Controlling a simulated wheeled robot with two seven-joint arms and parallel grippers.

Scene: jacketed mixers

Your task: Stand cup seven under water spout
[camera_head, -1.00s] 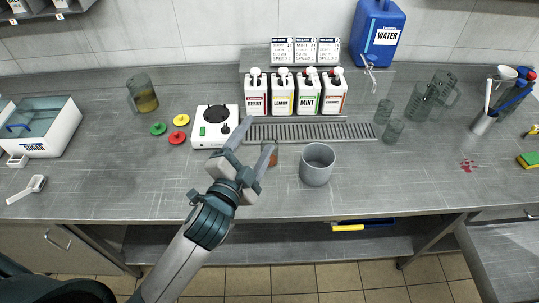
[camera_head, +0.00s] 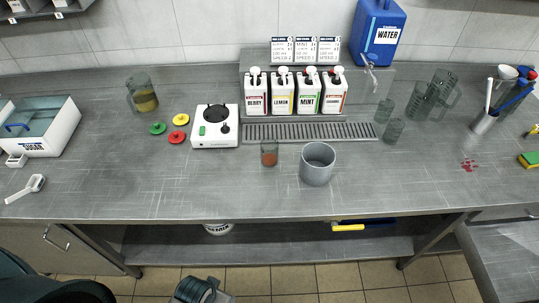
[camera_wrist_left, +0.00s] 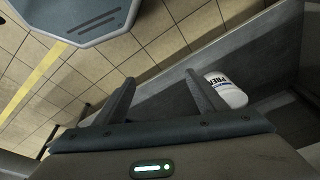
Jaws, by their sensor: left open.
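The water spout (camera_head: 371,63) is the tap of the blue water container (camera_head: 378,30) at the back. Under and beside it stand empty clear glasses, one at the drip grate's right end (camera_head: 384,111) and one in front of it (camera_head: 394,131). A small glass with orange-brown contents (camera_head: 269,154) stands upright on the counter before the grate. No number is legible, so I cannot tell which is cup seven. My left gripper (camera_wrist_left: 158,88) is open and empty in the left wrist view, over the floor before the counter. My right gripper is out of view.
A grey pot (camera_head: 317,164) stands right of the small glass. A white scale-like device (camera_head: 214,126), syrup bottles (camera_head: 307,91) and the drip grate (camera_head: 310,132) lie behind. Larger clear vessels (camera_head: 440,90) stand at right. A white tub (camera_wrist_left: 227,90) is on the lower shelf.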

